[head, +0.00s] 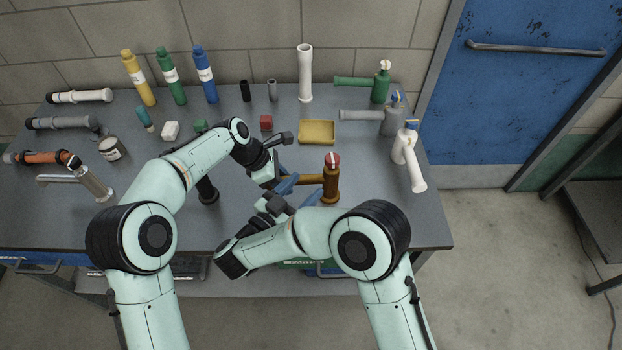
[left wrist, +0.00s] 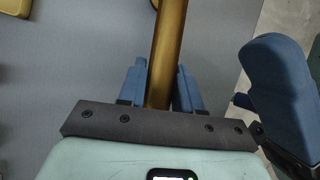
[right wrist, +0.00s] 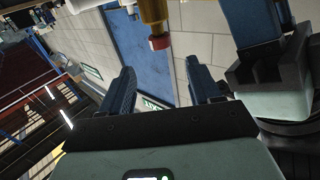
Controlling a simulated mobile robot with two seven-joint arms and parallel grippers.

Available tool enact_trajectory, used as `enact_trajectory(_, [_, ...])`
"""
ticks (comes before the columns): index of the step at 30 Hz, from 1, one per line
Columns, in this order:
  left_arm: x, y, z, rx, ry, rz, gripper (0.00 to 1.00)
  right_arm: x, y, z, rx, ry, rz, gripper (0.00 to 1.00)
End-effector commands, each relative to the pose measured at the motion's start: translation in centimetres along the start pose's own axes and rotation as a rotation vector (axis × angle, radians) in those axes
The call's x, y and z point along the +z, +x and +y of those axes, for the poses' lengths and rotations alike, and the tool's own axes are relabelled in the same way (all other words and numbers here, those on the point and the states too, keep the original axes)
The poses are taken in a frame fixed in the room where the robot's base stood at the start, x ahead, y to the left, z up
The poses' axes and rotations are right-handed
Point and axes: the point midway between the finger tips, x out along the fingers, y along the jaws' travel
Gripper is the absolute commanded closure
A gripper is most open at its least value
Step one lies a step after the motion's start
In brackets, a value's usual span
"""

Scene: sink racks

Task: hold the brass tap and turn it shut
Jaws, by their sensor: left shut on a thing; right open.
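The brass tap (head: 331,188) stands upright on the grey workbench near its front edge, with a red handle (head: 332,160) on top carrying a white mark. Its spout points left. My left gripper (head: 287,183) is shut on the spout; in the left wrist view the brass tube (left wrist: 168,45) runs between the blue fingers (left wrist: 160,85). My right gripper (head: 297,203) is open and empty, low in front of the tap. In the right wrist view the red handle (right wrist: 160,42) lies beyond the open fingers (right wrist: 163,85), not between them.
A yellow tray (head: 317,139) and a red block (head: 266,122) lie behind the tap. Green (head: 381,85), grey (head: 393,121) and white taps (head: 405,158) stand at the right. Bottles (head: 171,78) and pipes line the back and left. A dark cylinder (head: 207,190) stands left of my left gripper.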

Motion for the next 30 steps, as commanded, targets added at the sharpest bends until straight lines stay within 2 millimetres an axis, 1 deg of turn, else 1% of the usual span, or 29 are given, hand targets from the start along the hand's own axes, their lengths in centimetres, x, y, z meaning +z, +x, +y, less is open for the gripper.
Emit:
enact_trajectory(9, [0.1,-0.1,0.1,0.003,0.001,-0.003,0.93,0.0,-0.2,0.0,0.001,-0.001,0.0,0.38])
enact_trajectory(10, [0.1,-0.1,0.1,0.003,0.001,-0.003,0.56,0.0,-0.2,0.0,0.001,-0.001,0.0,0.38])
enact_trajectory(12, [0.1,-0.1,0.0,0.002,0.001,-0.003,0.36,0.0,-0.2,0.0,0.001,-0.001,0.0,0.38])
enact_trajectory(20, [0.1,-0.1,0.0,0.001,0.0,-0.001,0.36,0.0,-0.2,0.0,0.001,-0.001,0.0,0.38])
enact_trajectory(23, [0.1,-0.5,0.0,0.002,0.0,-0.001,0.36,0.0,-0.2,0.0,0.001,-0.001,0.0,0.38])
enact_trajectory(26, [0.1,-1.7,0.1,0.004,0.001,-0.001,0.36,0.0,-0.2,0.0,0.001,-0.001,0.0,0.38])
enact_trajectory(30, [0.1,-4.6,0.1,0.007,0.001,-0.002,0.36,0.0,-0.2,0.0,0.001,-0.001,0.0,0.38])
